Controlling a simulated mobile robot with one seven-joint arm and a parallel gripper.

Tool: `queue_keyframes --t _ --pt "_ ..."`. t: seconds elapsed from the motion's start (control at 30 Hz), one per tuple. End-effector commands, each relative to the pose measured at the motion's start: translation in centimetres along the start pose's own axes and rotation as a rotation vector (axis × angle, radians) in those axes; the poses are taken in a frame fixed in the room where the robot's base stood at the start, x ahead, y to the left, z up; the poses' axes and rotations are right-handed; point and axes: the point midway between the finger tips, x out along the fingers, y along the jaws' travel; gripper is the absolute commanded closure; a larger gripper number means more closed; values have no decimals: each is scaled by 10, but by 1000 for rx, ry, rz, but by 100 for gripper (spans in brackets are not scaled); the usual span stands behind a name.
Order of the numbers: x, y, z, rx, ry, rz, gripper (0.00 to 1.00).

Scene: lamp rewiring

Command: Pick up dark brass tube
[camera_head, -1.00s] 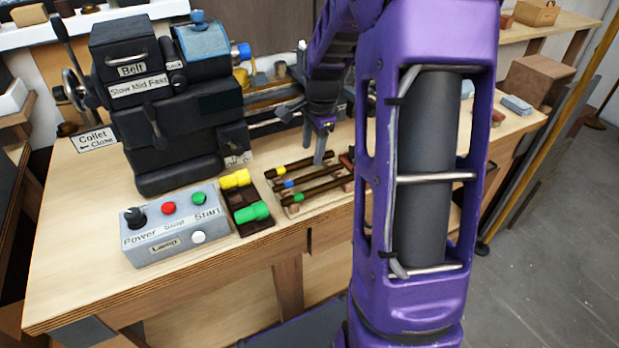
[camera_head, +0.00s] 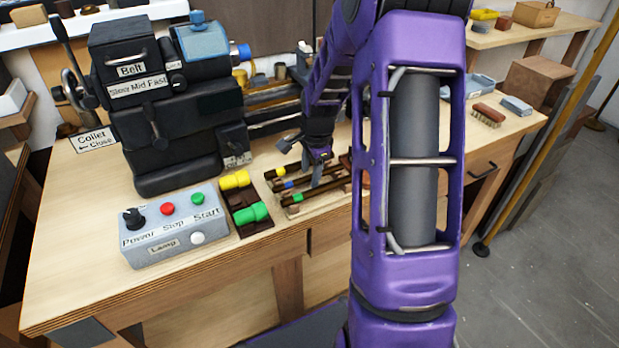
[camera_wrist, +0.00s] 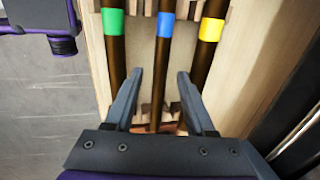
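Three dark brown brass-like tubes lie side by side on a wooden rack (camera_head: 294,210): a yellow-banded tube (camera_head: 297,164), a blue-banded tube (camera_head: 277,187) and a green-banded tube (camera_head: 320,190). The wrist view shows the green-banded tube (camera_wrist: 115,48) at left, the blue-banded tube (camera_wrist: 160,55) in the middle and the yellow-banded tube (camera_wrist: 204,55) at right. My gripper (camera_wrist: 158,78) is open, with its fingers on either side of the blue-banded tube in that view. In the head view my gripper (camera_head: 317,178) is low over the tubes. Whether it touches any tube is unclear.
A black lathe (camera_head: 180,110) stands behind and left of the rack. A grey control box (camera_head: 175,230) and a dark holder with yellow and green pieces (camera_head: 257,224) are left of the rack. A brush (camera_head: 488,115) lies on the bench at right.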

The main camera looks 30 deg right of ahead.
Motion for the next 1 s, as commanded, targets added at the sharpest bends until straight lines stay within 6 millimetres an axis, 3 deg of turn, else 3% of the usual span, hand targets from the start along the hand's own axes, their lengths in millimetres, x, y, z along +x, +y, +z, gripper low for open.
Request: queue_keyframes --t 0.03,0.3,0.73,0.87,1.0 --pt "0 0 0 0 0 0 56" --pt "0 0 0 0 0 0 100" --pt "-4 -1 0 -1 1 -1 100" --pt "-21 -5 0 -2 3 -4 100" --pt "-49 -11 0 -2 4 -6 100"
